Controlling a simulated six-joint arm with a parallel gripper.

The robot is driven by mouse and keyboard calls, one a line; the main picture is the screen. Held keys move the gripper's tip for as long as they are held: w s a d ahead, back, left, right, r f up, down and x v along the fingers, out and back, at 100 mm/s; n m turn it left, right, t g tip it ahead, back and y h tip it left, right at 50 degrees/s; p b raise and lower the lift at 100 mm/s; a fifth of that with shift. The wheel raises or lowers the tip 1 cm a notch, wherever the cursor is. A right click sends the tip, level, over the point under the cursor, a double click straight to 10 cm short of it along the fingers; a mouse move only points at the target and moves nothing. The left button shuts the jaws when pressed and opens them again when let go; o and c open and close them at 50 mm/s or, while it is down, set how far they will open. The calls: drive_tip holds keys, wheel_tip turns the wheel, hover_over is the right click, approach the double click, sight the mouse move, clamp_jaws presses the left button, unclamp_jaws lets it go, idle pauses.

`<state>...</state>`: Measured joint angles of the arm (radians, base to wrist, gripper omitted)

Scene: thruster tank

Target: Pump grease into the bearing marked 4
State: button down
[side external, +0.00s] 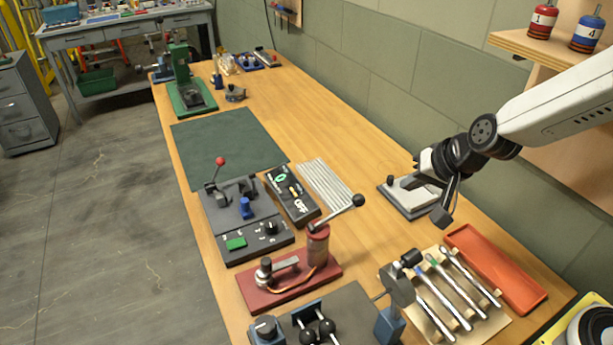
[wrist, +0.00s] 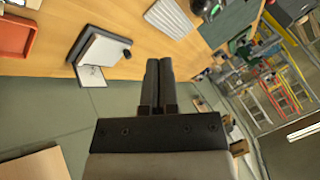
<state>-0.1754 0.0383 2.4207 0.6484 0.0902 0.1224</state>
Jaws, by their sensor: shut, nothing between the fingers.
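A blue canister-like piece marked 4 (side external: 588,35) stands on the wooden wall shelf at the upper right of the side view; whether it is a bearing I cannot tell. A red one marked 1 (side external: 543,20) stands left of it. A red pump-like device (side external: 318,245), with a black-knobbed lever, a hose and a small metal fitting on a red base, sits on the bench. My gripper (wrist: 158,68) is shut and empty in the wrist view. In the side view it is small and dark, above the bench near the wall, apart from the pump and shelf.
A grey pad with a white plate (side external: 412,198) lies below my wrist. An orange tray (side external: 495,268) and a wooden tool rack (side external: 388,275) lie nearer. A switch panel (side external: 262,240), a black box (side external: 292,195) and a ribbed plate (side external: 325,182) stand left. The green mat (side external: 228,140) is clear.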

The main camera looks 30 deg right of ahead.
drive_tip(key=w+a+r+m+t, duration=0.3)
drive_tip(key=w+a+r+m, duration=0.2)
drive_tip(key=m, duration=0.2)
wheel_tip(320, 180, up, 2)
drive_tip(key=m+h, duration=0.2)
drive_tip(key=m, duration=0.6)
hover_over(358, 201)
drive_tip(key=a, duration=0.1)
drive_tip(key=shift+a+m+g, duration=0.4)
drive_tip(key=shift+a+m, duration=0.3)
drive_tip(key=shift+m, duration=0.2)
drive_tip(key=shift+f, duration=0.1)
drive_tip(key=shift+d+f, duration=0.4)
drive_tip(key=shift+f, duration=0.95)
drive_tip(key=shift+d+f, duration=0.35)
drive_tip(key=shift+f, duration=1.05)
drive_tip(key=shift+d+f, duration=0.4)
drive_tip(key=shift+f, duration=0.95)
